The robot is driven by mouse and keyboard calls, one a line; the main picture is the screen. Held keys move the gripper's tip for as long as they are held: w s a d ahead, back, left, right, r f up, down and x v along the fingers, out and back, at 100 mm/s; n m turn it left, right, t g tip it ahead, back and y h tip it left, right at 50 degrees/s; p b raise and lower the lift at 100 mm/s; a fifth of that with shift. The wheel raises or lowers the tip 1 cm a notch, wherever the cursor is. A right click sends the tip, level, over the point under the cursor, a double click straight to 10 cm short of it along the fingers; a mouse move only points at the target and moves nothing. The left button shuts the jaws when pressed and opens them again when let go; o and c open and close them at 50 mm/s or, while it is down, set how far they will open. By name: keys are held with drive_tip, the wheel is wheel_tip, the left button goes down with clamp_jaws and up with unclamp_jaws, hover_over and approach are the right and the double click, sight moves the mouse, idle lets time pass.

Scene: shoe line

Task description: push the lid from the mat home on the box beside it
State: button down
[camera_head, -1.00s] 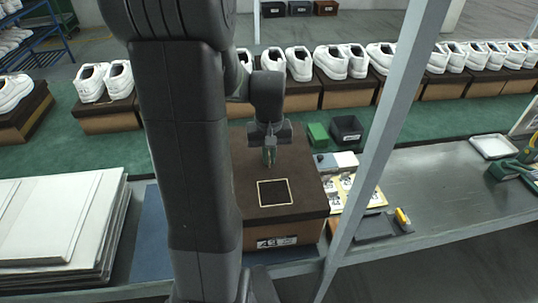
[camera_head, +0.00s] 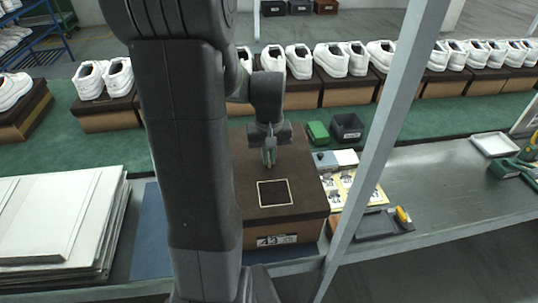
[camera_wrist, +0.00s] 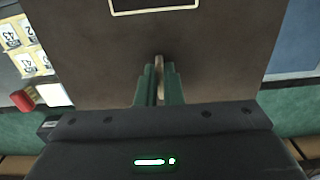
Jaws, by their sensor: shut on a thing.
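The lid (camera_head: 300,200) is dark brown with a tan-outlined square on top. It lies over the tan box (camera_head: 260,238), whose front shows a white label reading 43. I cannot tell whether the lid is fully down all round. My gripper (camera_head: 269,157) is over the rear half of the lid. In the wrist view, its green fingers (camera_wrist: 159,85) are closed on a thin brown upright piece at the lid, and the lid (camera_wrist: 100,50) fills the middle. The blue mat (camera_head: 150,235) is bare where it shows, left of the box, partly behind my arm.
White boards (camera_head: 60,215) are stacked at left. Number cards (camera_head: 345,185), a green block (camera_head: 317,132) and a black bin (camera_head: 347,128) stand close on the right. A slanted grey post (camera_head: 385,130) crosses in front. Shoes on boxes line the green belt (camera_head: 40,140) behind.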

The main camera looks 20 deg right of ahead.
drive_tip(key=shift+f+b, duration=1.1)
drive_tip(key=shift+f, duration=0.5)
drive_tip(key=shift+r, duration=0.1)
drive_tip(key=c, duration=1.5)
unclamp_jaws()
drive_tip(key=shift+r, duration=0.1)
wheel_tip(320, 180, up, 14)
drive_tip(key=shift+f, duration=0.2)
drive_tip(key=shift+f, duration=0.15)
wheel_tip(320, 180, down, 14)
drive_tip(key=shift+r, duration=0.45)
